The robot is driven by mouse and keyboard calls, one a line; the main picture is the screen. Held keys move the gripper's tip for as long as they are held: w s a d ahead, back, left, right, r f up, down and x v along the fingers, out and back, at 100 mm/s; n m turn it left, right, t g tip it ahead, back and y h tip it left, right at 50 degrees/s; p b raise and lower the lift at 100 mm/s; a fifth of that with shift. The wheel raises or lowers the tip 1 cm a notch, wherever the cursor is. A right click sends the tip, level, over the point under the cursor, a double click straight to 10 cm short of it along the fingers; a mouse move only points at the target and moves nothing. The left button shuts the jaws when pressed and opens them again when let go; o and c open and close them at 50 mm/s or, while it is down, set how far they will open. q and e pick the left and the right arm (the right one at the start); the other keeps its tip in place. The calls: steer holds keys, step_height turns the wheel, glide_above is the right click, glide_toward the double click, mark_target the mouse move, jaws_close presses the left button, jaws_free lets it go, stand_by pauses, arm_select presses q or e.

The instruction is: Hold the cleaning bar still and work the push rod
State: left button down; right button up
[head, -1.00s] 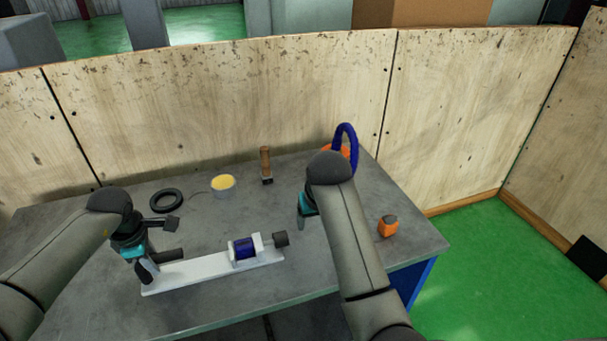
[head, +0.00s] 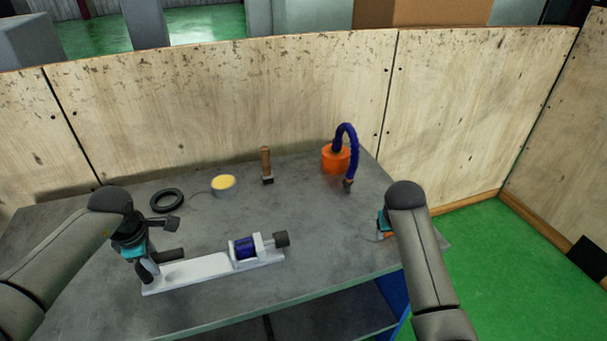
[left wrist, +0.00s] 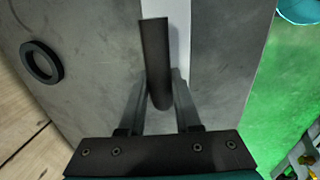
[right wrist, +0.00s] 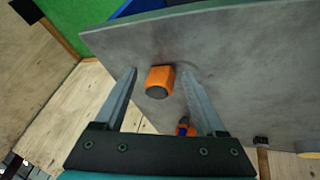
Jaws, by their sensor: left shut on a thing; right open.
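A white base (head: 190,272) lies on the table with a blue cylinder (head: 245,249) and a dark round knob (head: 281,239) at its right end. I cannot tell which part is the push rod. A dark bar (head: 168,255) sticks out at its left end, perhaps the cleaning bar. My left gripper (head: 150,268) is shut on this bar, which shows between its fingers in the left wrist view (left wrist: 156,50). My right gripper (right wrist: 160,75) is open at the table's right side, above an orange block with a dark face (right wrist: 158,79). The block lies between the fingers in that view, not gripped.
Behind stand an orange pot (head: 333,160) with a blue hose (head: 350,140), a wooden-handled brush (head: 266,165), a yellow-topped tin (head: 223,187) and a black ring (head: 166,201). Wooden panels (head: 230,110) close off the back. The table's middle (head: 310,215) is clear.

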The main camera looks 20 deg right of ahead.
steer(key=shift+s+d+f+h, duration=0.15)
steer(key=shift+s+d, duration=0.15)
steer(key=shift+d, duration=0.45)
steer(key=shift+s+d+f+h, duration=0.15)
steer(key=shift+s+d, duration=0.15)
steer(key=shift+d, duration=0.45)
steer(key=shift+r, duration=0.1)
steer(key=w+a+r+n+y, duration=0.1)
steer(key=w+a, duration=0.1)
steer(key=a, duration=0.4)
steer(key=w+a+r+y, duration=0.1)
steer(key=w+a+r, duration=0.15)
steer(key=a, duration=0.35)
steer(key=n+y, duration=0.2)
steer(key=n, duration=0.1)
glide_toward(281, 235)
steer(key=shift+t, duration=0.4)
steer(key=x, duration=1)
steer(key=shift+s+f, duration=0.25)
jaws_close()
